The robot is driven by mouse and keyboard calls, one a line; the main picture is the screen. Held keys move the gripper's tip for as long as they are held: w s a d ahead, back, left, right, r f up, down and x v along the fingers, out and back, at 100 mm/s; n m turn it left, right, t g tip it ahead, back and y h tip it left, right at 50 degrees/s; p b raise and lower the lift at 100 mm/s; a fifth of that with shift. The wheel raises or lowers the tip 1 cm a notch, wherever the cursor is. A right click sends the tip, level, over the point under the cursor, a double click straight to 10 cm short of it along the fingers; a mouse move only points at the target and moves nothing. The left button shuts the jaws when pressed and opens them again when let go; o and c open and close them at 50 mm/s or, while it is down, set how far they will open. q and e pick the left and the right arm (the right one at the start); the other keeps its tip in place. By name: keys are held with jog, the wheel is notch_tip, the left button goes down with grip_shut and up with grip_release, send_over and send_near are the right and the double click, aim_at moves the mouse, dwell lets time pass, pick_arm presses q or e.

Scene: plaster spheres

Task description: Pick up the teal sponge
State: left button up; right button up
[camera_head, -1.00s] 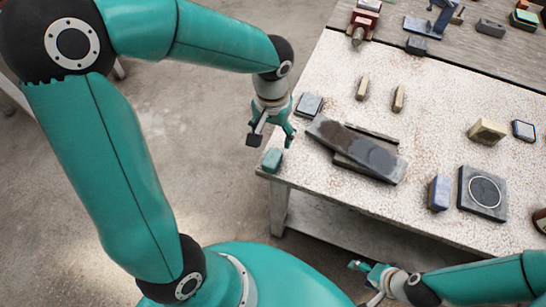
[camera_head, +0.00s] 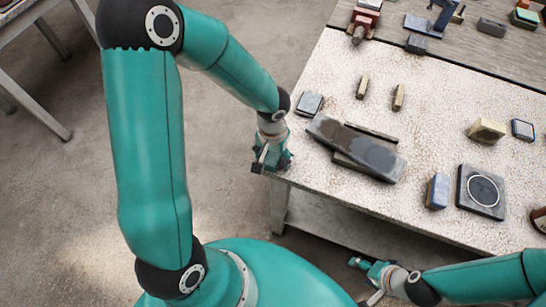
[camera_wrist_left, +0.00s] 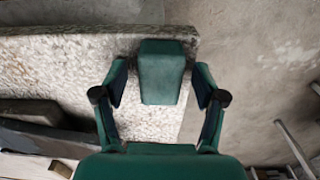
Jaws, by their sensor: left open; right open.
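The teal sponge (camera_wrist_left: 161,75) lies near the corner of the speckled table (camera_head: 330,85) in the left wrist view. My left gripper (camera_wrist_left: 161,90) is open, with one finger on each side of the sponge and visible gaps between. In the head view my left gripper (camera_head: 270,160) is over the table's near left corner and hides the sponge. My right gripper (camera_head: 363,268) is open and empty, low in front of the table's near edge.
A dark stone slab (camera_head: 355,148) lies right of my left gripper, and a grey block (camera_head: 309,104) lies behind it. A blue block (camera_head: 437,191) and a dark square plate with a ring (camera_head: 482,193) sit further right. Open floor lies left of the table.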

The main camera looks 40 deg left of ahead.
aim_at(272, 156)
pick_arm(q)
jog(key=c, duration=0.8)
jog(key=shift+c, duration=0.2)
jog(key=shift+r, duration=0.2)
notch_tip(272, 156, up, 20)
jog(key=shift+f, duration=0.15)
jog(key=shift+c, duration=1.4)
